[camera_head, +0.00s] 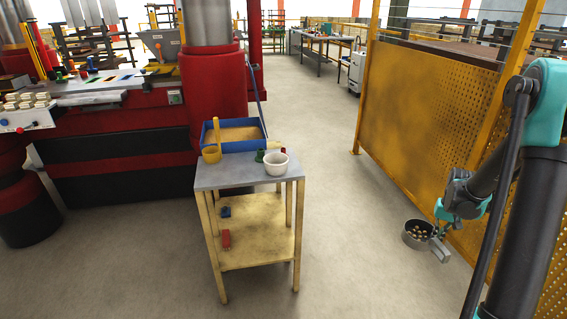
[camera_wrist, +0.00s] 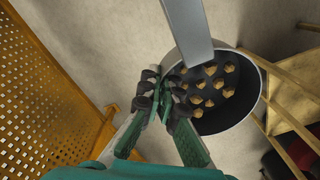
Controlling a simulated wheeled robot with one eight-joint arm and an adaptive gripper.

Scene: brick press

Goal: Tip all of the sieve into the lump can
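The sieve (camera_head: 413,244) is a round, dark grey pan with a flat grey handle, holding several tan lumps; it also shows in the wrist view (camera_wrist: 228,128). It is at the right in the head view, beside the yellow fence, and looks held above the floor. My gripper (camera_head: 439,230) is at its rim; in the wrist view its fingers (camera_wrist: 166,98) are closed together at the rim's left side. The exact contact is partly hidden by the fingers. A white round container (camera_head: 276,167) stands on the small table; I cannot tell whether it is the lump can.
The small table (camera_head: 235,178) also bears a blue tray (camera_head: 236,145) of sandy material, a yellow cup (camera_head: 211,155) and a green item (camera_head: 259,156). A red item (camera_head: 225,239) lies on its lower shelf. The yellow fence (camera_head: 425,120) is close to my arm. Floor between is clear.

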